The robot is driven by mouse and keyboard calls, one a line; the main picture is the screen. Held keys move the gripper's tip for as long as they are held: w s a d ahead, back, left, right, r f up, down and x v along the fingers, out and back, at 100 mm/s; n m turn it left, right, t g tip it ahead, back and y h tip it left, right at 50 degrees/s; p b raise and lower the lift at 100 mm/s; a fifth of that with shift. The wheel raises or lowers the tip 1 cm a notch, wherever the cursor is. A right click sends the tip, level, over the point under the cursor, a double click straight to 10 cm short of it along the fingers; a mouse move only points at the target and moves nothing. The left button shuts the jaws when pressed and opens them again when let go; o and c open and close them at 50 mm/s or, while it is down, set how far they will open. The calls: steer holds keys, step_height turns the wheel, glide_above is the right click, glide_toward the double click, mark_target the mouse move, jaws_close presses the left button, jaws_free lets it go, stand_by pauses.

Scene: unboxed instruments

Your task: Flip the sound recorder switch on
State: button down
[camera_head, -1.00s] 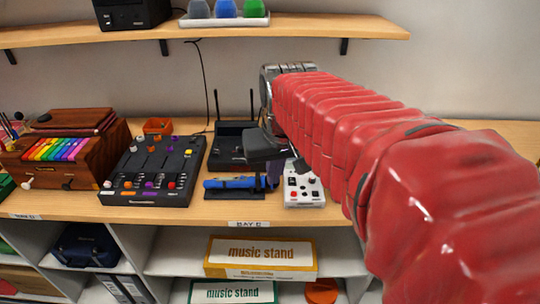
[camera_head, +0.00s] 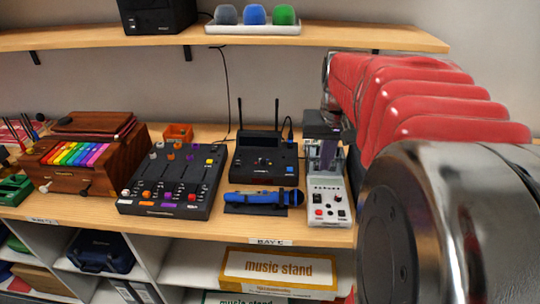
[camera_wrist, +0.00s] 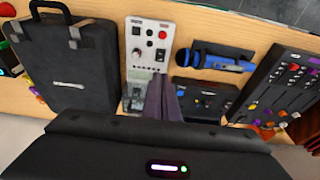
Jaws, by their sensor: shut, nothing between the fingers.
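The sound recorder appears to be the small white and grey box (camera_head: 327,207) at the right of the bench, with red buttons, a black knob and small controls on its face. It also shows in the wrist view (camera_wrist: 150,48), where a red button and a black switch or knob sit on its panel. My gripper (camera_head: 325,150) is over the back part of this box in the head view. In the wrist view my purple-grey fingers (camera_wrist: 163,100) are together, at the box's far end. Whether they touch it, I cannot tell. The rear of the box is partly hidden.
A blue microphone (camera_head: 262,198) lies on a dark stand left of the box, in front of a black receiver (camera_head: 265,160) with two antennas. A black mixer (camera_head: 172,180) stands further left. A dark case (camera_wrist: 68,65) is beside the box in the wrist view.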

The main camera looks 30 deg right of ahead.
glide_above(317, 196)
steer(key=s+a, duration=0.1)
steer(key=s, duration=0.1)
steer(key=x, duration=0.3)
steer(key=s+a+x, duration=0.1)
steer(key=x, duration=0.3)
steer(key=s+x, duration=0.1)
steer(key=x, duration=0.3)
steer(key=shift+a+f, duration=0.3)
steer(key=shift+f, duration=0.85)
steer(key=shift+s+a+f, duration=0.1)
steer(key=shift+a+f, duration=0.05)
steer(key=shift+f, duration=0.15)
steer(key=shift+r, duration=0.1)
steer(key=shift+w+d+r, duration=0.25)
steer(key=shift+w+d, duration=0.2)
steer(key=shift+w, duration=0.15)
steer(key=shift+r, duration=0.15)
